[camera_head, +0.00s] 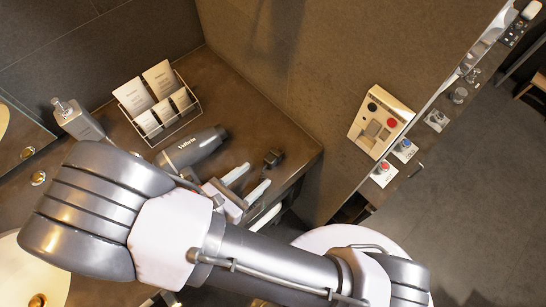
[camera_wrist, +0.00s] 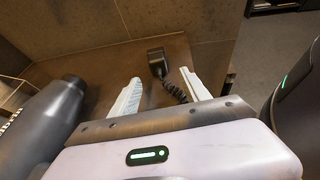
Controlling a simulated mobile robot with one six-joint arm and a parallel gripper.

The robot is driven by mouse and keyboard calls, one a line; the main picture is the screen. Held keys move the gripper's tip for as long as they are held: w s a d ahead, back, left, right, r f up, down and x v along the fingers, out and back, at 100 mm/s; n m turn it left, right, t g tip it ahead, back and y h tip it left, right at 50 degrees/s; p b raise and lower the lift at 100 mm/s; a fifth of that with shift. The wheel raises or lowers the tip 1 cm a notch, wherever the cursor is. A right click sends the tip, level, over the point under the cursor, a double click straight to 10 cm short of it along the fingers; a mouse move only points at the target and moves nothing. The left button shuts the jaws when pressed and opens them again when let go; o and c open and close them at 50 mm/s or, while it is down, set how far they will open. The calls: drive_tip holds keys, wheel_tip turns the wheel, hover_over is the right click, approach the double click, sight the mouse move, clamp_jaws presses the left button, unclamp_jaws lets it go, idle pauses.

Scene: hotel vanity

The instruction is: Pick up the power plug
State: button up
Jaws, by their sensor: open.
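The black power plug (camera_head: 273,157) lies on the brown counter near its right corner. In the wrist view the plug (camera_wrist: 156,64) shows beyond my fingertips, roughly centred between them, with a coiled black cord running back toward my gripper. My gripper (camera_head: 248,180) is open, with its two white fingers apart and nothing held. The fingers point toward the plug, which appears slightly ahead of the tips. I cannot tell the height of the tips above the counter. The far end of the cord is hidden behind my gripper.
A dark hair dryer (camera_head: 192,150) lies left of my fingers. A wire rack with cards (camera_head: 158,110) and a soap dispenser (camera_head: 77,119) stand farther left. The wall (camera_head: 330,60) rises close behind the plug. The counter's right edge (camera_head: 306,172) is near. A wall panel (camera_head: 380,122) hangs at right.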

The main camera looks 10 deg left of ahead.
sight(267, 164)
drive_tip(key=b+x, duration=0.1)
drive_tip(key=x, duration=0.4)
drive_tip(key=shift+w+b, duration=0.3)
drive_tip(key=shift+b, duration=0.1)
drive_tip(key=shift+r, duration=0.15)
clamp_jaws()
